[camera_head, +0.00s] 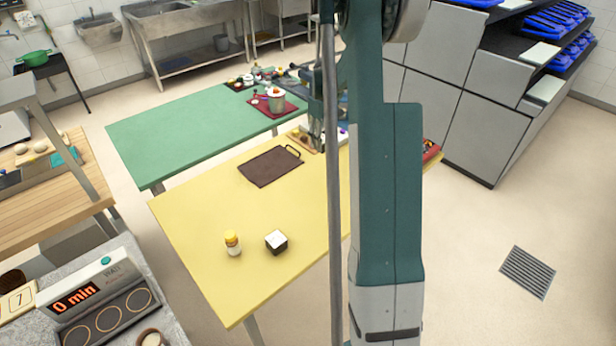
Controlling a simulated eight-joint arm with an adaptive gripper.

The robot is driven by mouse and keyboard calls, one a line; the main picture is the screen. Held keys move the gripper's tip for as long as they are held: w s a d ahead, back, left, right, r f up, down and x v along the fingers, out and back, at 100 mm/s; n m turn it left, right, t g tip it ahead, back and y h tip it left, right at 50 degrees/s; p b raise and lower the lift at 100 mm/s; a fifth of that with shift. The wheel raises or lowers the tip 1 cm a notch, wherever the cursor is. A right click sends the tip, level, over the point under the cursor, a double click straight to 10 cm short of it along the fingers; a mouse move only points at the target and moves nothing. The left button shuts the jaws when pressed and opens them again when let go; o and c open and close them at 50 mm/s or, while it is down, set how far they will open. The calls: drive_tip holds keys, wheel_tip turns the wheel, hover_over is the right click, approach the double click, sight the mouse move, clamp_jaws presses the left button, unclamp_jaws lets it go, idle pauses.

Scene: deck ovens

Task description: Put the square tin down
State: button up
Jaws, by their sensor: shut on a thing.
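My gripper (316,142) is at the far end of the yellow table, partly hidden by my arm. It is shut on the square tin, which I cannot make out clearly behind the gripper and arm. Whether the tin touches the table cannot be told. A flat dark brown tray (271,168) with a black loop handle lies on the yellow table (210,208), left of and nearer than the gripper. It looks bare.
A small dark block with a white top (276,241) and a yellow-capped jar (232,243) stand on the near part of the yellow table. A green table (180,133) behind bears a red tray with a pot (277,99). The yellow table's left part is clear.

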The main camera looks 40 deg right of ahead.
drive_tip(key=shift+f, duration=0.2)
drive_tip(key=shift+f, duration=3.15)
drive_tip(key=shift+f+b, duration=0.4)
drive_tip(key=shift+f, duration=1.45)
drive_tip(key=shift+f, duration=0.15)
drive_tip(key=o, duration=1)
